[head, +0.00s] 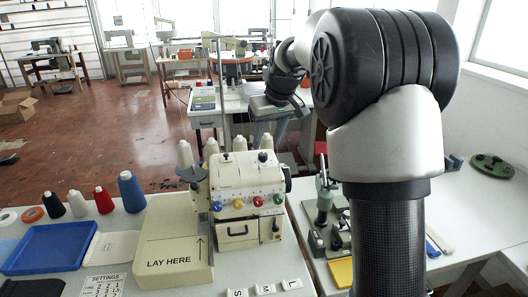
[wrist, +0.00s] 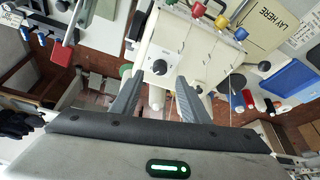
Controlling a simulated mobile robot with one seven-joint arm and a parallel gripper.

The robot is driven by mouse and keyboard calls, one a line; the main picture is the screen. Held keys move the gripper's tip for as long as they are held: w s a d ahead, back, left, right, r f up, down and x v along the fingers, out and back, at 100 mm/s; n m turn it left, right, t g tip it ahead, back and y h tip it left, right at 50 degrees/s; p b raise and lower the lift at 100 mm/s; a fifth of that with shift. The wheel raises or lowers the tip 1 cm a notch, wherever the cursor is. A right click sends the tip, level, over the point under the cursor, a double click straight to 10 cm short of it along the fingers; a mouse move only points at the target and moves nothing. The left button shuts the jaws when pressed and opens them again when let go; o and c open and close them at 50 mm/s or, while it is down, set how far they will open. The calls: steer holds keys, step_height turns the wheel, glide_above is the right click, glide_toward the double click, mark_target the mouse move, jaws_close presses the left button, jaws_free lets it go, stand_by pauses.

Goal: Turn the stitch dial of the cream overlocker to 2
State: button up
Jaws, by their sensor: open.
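The cream overlocker (head: 232,178) stands on the near table, with blue, red, yellow and green knobs across its front. In the wrist view, the overlocker (wrist: 195,50) lies beyond the fingertips. A round black knob with a pale mark (wrist: 160,67) sits on its cream face, in line with the gap between the fingers. I cannot tell for sure that this is the stitch dial, and no numbers are readable. My gripper (head: 268,138) is behind the overlocker in the head view, fingers pointing down. It is open and empty in the wrist view (wrist: 160,84), apart from the knob.
Thread cones (head: 132,192) and a blue tray (head: 48,248) are left of the overlocker. A green device (head: 322,215) stands to its right. A sign reading LAY HERE (head: 170,262) is on the front plate. A second worktable stands behind.

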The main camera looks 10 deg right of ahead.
mark_target(263, 154)
steer(key=x, duration=0.5)
steer(key=shift+w+f, duration=0.2)
steer(key=shift+f, duration=0.15)
steer(key=c, duration=1)
